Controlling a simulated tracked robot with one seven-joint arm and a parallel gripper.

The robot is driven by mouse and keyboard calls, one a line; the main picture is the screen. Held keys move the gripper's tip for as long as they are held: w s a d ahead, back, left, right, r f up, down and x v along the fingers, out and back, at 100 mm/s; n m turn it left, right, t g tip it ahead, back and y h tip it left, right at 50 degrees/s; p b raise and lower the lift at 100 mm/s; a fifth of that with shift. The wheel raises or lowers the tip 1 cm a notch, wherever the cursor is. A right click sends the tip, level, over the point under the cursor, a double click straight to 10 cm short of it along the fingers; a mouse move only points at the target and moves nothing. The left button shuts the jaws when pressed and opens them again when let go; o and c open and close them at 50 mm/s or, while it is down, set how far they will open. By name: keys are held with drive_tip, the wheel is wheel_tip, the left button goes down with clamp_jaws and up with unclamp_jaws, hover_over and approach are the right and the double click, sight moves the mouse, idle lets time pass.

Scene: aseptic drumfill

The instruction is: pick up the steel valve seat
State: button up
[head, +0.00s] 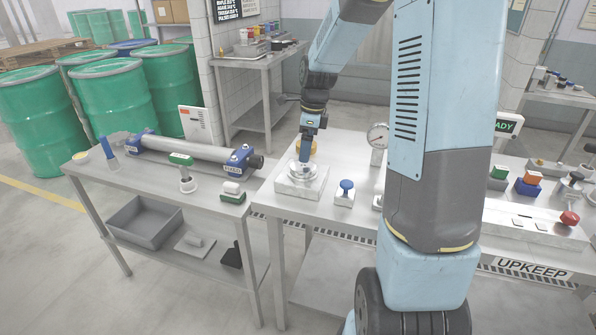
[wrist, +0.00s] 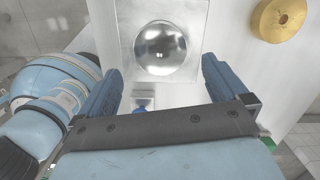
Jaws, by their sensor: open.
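A shiny round steel piece, which looks like the steel valve seat (wrist: 160,48), sits on a pale square block (wrist: 125,22) in the wrist view. In the head view the steel piece (head: 296,173) is on the same block (head: 300,187) at the left end of the middle bench, partly hidden by my gripper. My gripper (wrist: 161,66) is open, its two blue fingers apart with nothing held between them. In the wrist view the steel piece lies between and beyond the fingertips. In the head view my gripper (head: 305,158) points down over it; I cannot tell whether they touch.
A yellow ring (wrist: 283,19) lies right of the block. A blue-knobbed piece (head: 345,190) and a gauge (head: 377,136) stand on the bench. A left bench holds a steel cylinder (head: 190,148) with blue ends. Green drums (head: 115,98) stand behind it.

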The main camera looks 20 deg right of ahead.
sight(303, 165)
drive_tip(key=shift+w+a+f, duration=0.15)
drive_tip(key=shift+a+f, duration=0.05)
drive_tip(key=shift+f, duration=1.45)
drive_tip(key=shift+w+a+f, duration=0.1)
drive_tip(key=shift+a+f, duration=0.05)
drive_tip(key=shift+f, duration=1.45)
drive_tip(key=c, duration=1)
